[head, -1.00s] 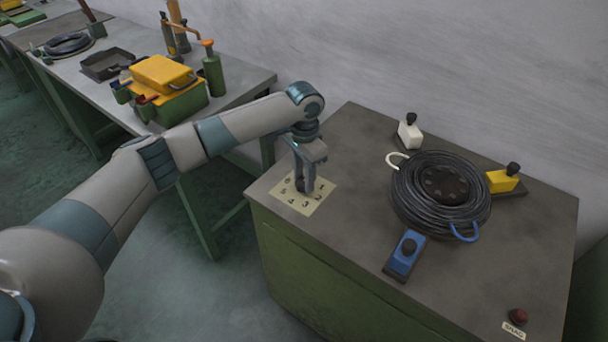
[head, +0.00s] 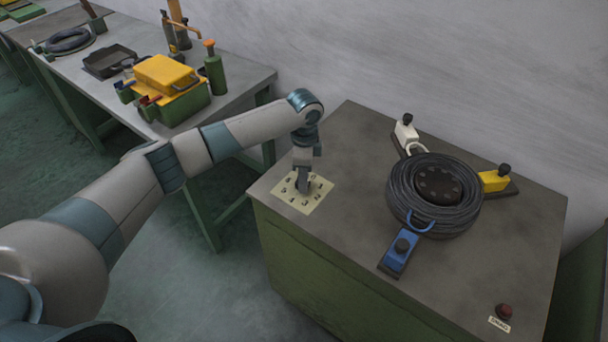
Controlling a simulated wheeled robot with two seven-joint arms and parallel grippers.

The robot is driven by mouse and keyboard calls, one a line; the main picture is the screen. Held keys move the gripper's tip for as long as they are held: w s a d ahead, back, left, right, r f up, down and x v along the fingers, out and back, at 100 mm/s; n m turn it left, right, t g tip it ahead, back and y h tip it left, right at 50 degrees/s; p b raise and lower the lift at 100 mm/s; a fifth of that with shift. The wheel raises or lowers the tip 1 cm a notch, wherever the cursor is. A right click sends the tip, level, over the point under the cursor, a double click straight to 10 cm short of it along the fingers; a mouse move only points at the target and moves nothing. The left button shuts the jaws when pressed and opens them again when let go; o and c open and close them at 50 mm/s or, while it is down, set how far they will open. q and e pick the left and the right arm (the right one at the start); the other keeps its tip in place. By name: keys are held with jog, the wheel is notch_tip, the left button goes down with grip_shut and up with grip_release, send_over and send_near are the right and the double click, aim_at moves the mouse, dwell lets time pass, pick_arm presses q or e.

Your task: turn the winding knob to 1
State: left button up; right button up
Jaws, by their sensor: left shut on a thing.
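The winding knob sits on a pale square dial plate (head: 313,203) with printed numbers, at the left corner of the grey-topped green cabinet. My left gripper (head: 303,187) points down over the middle of this plate and is shut on the knob. The jaws hide nearly all of the knob, so I cannot tell which number it points at. My right gripper is not in view.
On the cabinet top (head: 350,150), a black wound coil (head: 435,213) has blue and white loops. White (head: 405,132), yellow (head: 492,181) and blue (head: 399,252) clamps surround it. A red button (head: 504,311) is at front right. A workbench with a yellow-green toolbox (head: 165,75) stands left.

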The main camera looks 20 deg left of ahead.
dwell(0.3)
pick_arm(q)
jog(key=o, duration=0.9)
jog(key=shift+o, duration=0.7)
jog(key=shift+r, duration=0.15)
notch_tip(320, 180, up, 17)
jog(key=b, duration=0.4)
